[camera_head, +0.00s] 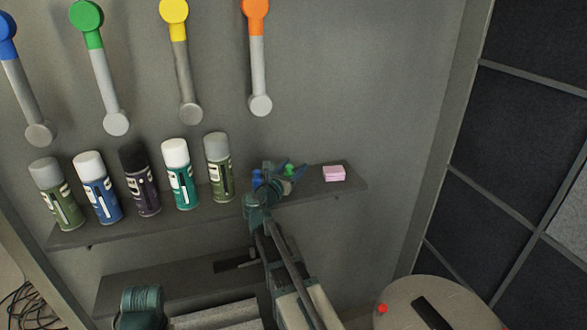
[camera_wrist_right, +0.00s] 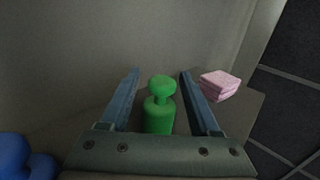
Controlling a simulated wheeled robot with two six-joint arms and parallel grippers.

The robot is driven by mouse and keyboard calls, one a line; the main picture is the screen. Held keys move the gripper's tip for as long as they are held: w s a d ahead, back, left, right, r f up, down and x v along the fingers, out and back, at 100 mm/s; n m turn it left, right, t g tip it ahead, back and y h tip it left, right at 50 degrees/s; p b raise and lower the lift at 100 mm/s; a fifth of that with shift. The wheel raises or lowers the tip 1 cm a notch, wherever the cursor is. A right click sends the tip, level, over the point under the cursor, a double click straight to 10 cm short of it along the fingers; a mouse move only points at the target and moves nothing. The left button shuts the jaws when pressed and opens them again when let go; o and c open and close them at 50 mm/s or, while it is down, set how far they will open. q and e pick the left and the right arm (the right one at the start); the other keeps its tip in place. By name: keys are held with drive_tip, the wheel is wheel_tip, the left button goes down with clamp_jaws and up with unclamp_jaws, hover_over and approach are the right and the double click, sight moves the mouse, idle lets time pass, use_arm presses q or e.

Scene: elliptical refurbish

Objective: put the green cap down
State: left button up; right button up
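The green cap (camera_head: 289,170), with a rounded knob on top, is upright at the shelf, towards its right end. It also shows in the right wrist view (camera_wrist_right: 159,112), where its lower part is hidden by my gripper's body. My right gripper (camera_wrist_right: 160,73) is open, with one finger on each side of the cap and a visible gap on both sides. In the head view my right gripper (camera_head: 285,167) reaches over the shelf's front edge.
The shelf (camera_head: 345,184) also holds a blue cap (camera_head: 257,177) left of the green one, a pink block (camera_head: 333,173) to the right and several spray cans (camera_head: 180,173) at left. Coloured handles hang on the wall above. A round table (camera_head: 450,305) stands lower right.

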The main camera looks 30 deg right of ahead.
drive_tip(key=shift+r, duration=0.15)
drive_tip(key=shift+s+a, duration=0.15)
drive_tip(key=shift+a, duration=0.1)
drive_tip(key=v, duration=1.1)
drive_tip(key=shift+s+a, duration=0.1)
drive_tip(key=shift+a, duration=0.15)
